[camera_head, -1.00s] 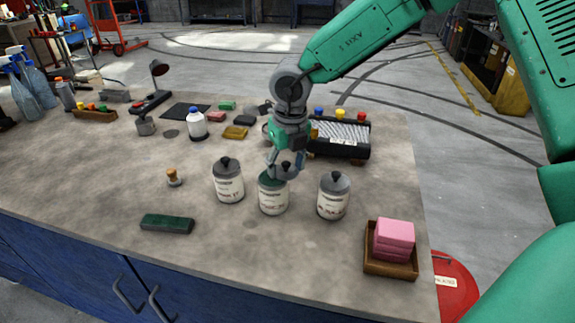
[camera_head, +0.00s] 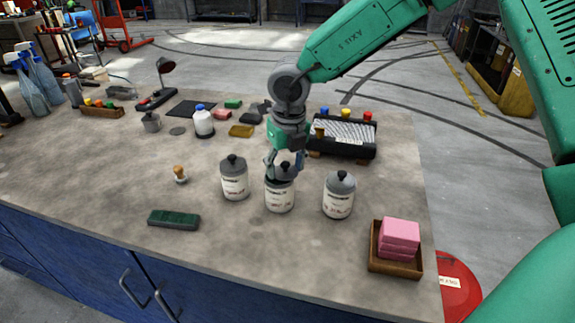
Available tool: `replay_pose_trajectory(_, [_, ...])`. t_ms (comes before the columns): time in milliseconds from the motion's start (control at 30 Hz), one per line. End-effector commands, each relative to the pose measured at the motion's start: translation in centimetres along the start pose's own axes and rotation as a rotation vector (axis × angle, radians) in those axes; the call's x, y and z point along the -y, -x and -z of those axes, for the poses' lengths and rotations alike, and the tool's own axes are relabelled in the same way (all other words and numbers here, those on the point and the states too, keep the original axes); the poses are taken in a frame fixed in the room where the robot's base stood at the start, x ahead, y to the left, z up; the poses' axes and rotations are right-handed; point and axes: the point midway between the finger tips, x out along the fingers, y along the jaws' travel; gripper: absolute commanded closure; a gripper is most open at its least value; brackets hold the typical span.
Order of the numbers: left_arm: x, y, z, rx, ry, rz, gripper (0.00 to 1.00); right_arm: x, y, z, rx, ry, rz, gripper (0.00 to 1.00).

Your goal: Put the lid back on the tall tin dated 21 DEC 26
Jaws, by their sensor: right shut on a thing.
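Three pale tins with labels stand in a row near the middle of the bench. The left tin (camera_head: 235,184) and the right tin (camera_head: 338,202) wear grey lids with dark knobs. My right gripper (camera_head: 284,164) points down over the middle tin (camera_head: 280,198) and is shut on a grey lid (camera_head: 283,174). The lid is at the tin's mouth and looks level; I cannot tell whether it is fully seated. The label dates are too small to read. My left gripper is not in view.
A wooden tray with pink blocks (camera_head: 398,272) stands front right, and a dark green block (camera_head: 174,219) front left. A small wooden-topped stamp (camera_head: 180,174) stands left of the tins. A black rack (camera_head: 345,136) is behind the right tin.

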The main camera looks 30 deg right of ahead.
Motion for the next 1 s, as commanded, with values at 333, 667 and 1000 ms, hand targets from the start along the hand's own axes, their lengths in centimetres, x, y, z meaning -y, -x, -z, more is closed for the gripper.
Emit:
replay_pose_trajectory(333, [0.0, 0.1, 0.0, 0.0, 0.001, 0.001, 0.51, -0.1, -0.1, 0.0, 0.0, 0.001, -0.003, 0.74])
replay_pose_trajectory(667, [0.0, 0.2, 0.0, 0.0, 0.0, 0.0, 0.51, -0.7, -0.1, 0.1, -0.001, 0.001, -0.003, 0.74])
replay_pose_trajectory(1000, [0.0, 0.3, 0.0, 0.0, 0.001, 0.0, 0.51, -1.6, -0.1, 0.2, 0.0, 0.002, 0.0, 0.74])
